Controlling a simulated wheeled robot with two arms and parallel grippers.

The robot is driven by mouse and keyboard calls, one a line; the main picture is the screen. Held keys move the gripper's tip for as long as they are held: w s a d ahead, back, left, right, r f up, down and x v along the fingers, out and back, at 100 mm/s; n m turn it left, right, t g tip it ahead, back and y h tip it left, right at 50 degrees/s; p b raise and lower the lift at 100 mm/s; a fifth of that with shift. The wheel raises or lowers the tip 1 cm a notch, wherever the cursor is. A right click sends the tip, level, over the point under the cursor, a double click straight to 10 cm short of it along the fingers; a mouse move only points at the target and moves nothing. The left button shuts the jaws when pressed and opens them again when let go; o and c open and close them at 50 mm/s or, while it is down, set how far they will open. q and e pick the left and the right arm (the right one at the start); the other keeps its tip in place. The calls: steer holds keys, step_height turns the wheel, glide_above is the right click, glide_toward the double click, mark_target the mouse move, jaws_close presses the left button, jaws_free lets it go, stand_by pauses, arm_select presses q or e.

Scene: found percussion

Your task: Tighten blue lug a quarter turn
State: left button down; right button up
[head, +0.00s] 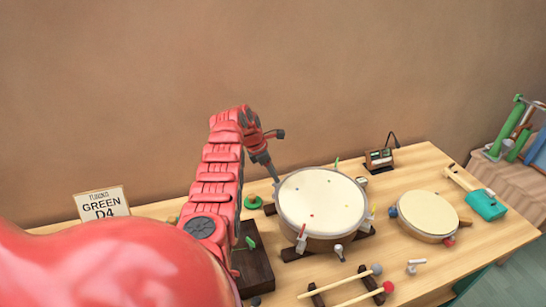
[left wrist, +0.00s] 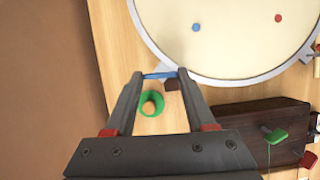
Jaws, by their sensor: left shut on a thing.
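The large drum (head: 322,198) with a cream head stands on dark wooden supports; its rim crosses the top of the left wrist view (left wrist: 200,78). Small coloured dots mark its head, a blue one among them. My left gripper (head: 274,178) is at the drum's far left edge, pointing down. In the left wrist view, my left gripper (left wrist: 161,77) has its fingertips on either side of the blue lug (left wrist: 160,75), at the rim. It is shut on the lug. The head view hides the lug behind the gripper. My right gripper is not in view.
A green ring (head: 251,202) lies left of the drum, close to the gripper. A dark wooden block (head: 253,268) is in front of it. A sign reading "GREEN D4" (head: 102,203) stands at left. A smaller drum (head: 427,214), mallets (head: 345,284) and a small device (head: 379,158) are on the table.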

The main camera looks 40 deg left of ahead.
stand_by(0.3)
arm_select(q)
steer(key=shift+c, duration=1.2)
jaws_free()
steer(key=v, duration=1.7)
steer(key=shift+r, duration=0.2)
steer(key=shift+a, duration=0.15)
